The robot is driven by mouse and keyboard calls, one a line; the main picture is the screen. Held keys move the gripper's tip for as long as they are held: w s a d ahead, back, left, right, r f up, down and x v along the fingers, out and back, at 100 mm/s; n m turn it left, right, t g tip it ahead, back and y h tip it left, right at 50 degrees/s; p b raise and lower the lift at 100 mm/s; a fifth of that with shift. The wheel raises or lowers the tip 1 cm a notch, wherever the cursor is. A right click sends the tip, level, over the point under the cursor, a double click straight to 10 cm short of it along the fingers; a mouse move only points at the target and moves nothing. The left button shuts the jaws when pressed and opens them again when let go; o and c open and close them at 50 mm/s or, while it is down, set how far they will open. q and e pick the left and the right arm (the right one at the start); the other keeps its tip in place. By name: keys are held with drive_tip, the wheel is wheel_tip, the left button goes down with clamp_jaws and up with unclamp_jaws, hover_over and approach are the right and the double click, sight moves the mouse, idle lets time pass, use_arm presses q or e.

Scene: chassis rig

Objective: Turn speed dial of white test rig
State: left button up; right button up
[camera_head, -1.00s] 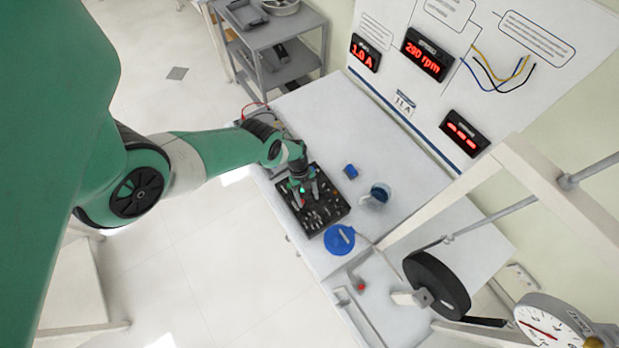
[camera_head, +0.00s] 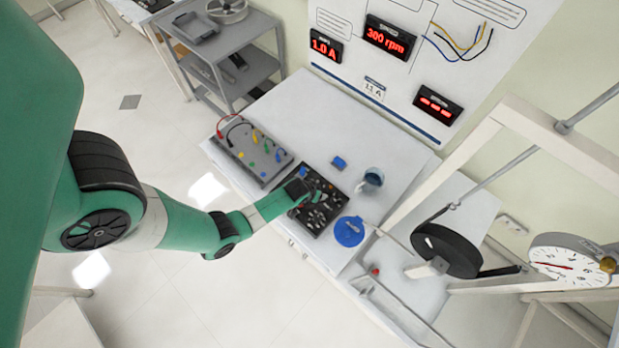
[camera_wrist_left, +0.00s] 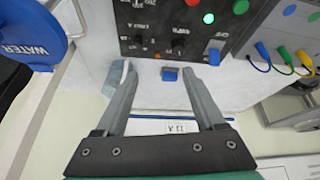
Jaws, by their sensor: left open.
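A black control panel (camera_head: 322,214) with knobs and switches lies on the white bench. It also shows at the top of the left wrist view (camera_wrist_left: 150,18), with two dark dials (camera_wrist_left: 138,42) (camera_wrist_left: 178,45), a red button and a lit green lamp. The labels are too small to tell which is the speed dial. My left gripper (camera_head: 312,188) is over the panel's far part; in the wrist view its fingers (camera_wrist_left: 159,70) are apart with nothing visible between the tips. Speed display (camera_head: 388,37) reads 300 rpm; current display (camera_head: 324,46) reads 1.0 A. My right gripper is not in view.
A grey box with coloured leads (camera_head: 250,150) stands left of the panel. A small blue block (camera_head: 339,162), a cup (camera_head: 371,180) and a blue round lid (camera_head: 349,231) are close by. A white frame with a black wheel (camera_head: 446,249) and gauge (camera_head: 568,263) stands right.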

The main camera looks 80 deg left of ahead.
sight(317, 217)
use_arm(q)
drive_tip(key=s+d+f+m+h, duration=0.1)
drive_tip(key=s+d+f+m, duration=0.2)
drive_tip(key=d, duration=0.5)
drive_tip(key=shift+n, duration=0.3)
drive_tip(key=b+x, duration=0.2)
drive_tip(key=x, duration=0.1)
drive_tip(key=b+x, duration=0.2)
drive_tip(key=x, duration=0.2)
drive_tip(key=s+b+x, duration=0.1)
drive_tip(key=b+x, duration=0.1)
drive_tip(key=x, duration=0.2)
drive_tip(key=shift+a+f, duration=0.15)
drive_tip(key=shift+f, duration=0.05)
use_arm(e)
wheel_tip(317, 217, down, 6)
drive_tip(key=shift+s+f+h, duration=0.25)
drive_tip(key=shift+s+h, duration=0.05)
use_arm(q)
drive_tip(key=shift+s, duration=0.1)
clamp_jaws()
